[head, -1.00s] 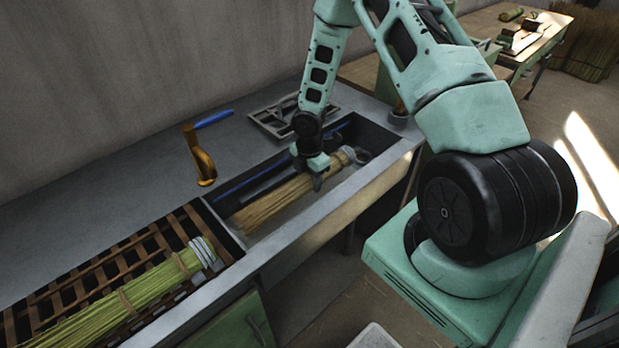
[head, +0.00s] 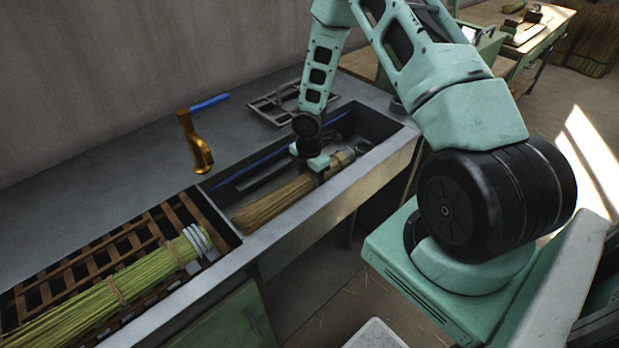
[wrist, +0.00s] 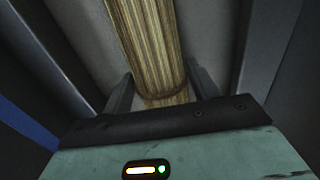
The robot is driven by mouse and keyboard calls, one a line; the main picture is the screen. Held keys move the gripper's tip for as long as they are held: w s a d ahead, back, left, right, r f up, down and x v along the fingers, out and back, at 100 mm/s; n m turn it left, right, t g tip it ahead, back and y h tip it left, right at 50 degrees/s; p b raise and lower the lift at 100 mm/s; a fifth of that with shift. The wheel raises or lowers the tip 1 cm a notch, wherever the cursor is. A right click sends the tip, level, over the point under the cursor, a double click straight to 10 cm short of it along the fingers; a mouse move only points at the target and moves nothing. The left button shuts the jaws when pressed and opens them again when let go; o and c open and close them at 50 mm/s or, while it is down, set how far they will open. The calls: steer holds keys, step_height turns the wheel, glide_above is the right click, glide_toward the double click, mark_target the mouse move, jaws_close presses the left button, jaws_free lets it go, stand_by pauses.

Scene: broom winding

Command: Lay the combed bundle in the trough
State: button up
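The combed bundle (head: 270,207) is a straw-coloured sheaf lying lengthwise within the outline of the long grey trough (head: 216,192). Its bound end points toward the upper right in the head view. In the wrist view the bundle (wrist: 150,45) runs between my two fingers, with a dark tie close to them. My gripper (head: 318,167) points down over the bundle near its bound end; the gripper (wrist: 160,88) looks closed around it. I cannot tell whether the underside rests on the trough floor.
A green bundle (head: 120,290) with a pale bound end lies on a brown slatted rack (head: 160,222) at left. A bronze fitting with a blue handle (head: 195,140) stands behind the trough. A grey metal frame (head: 270,108) lies on the counter. The counter's back left is clear.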

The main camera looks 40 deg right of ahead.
steer(key=shift+o, duration=0.6)
step_height(320, 180, up, 17)
steer(key=p, duration=0.2)
steer(key=shift+r, duration=0.2)
steer(key=s+a+r+m, duration=0.2)
steer(key=s+a+r, duration=0.25)
steer(key=a, duration=0.35)
steer(key=s+a+r+m, duration=0.3)
steer(key=s+a+r, duration=0.15)
steer(key=a, duration=0.35)
steer(key=s+a+r+m, duration=0.2)
steer(key=s+a+r, duration=0.1)
steer(key=s+a, duration=0.3)
steer(key=s+a+r+m, duration=0.3)
steer(key=s+a, duration=0.3)
steer(key=s, duration=0.3)
steer(key=shift+s+m+y, duration=0.2)
steer(key=shift+m+y, duration=0.1)
steer(key=shift+m, duration=0.1)
steer(key=shift+a, duration=0.1)
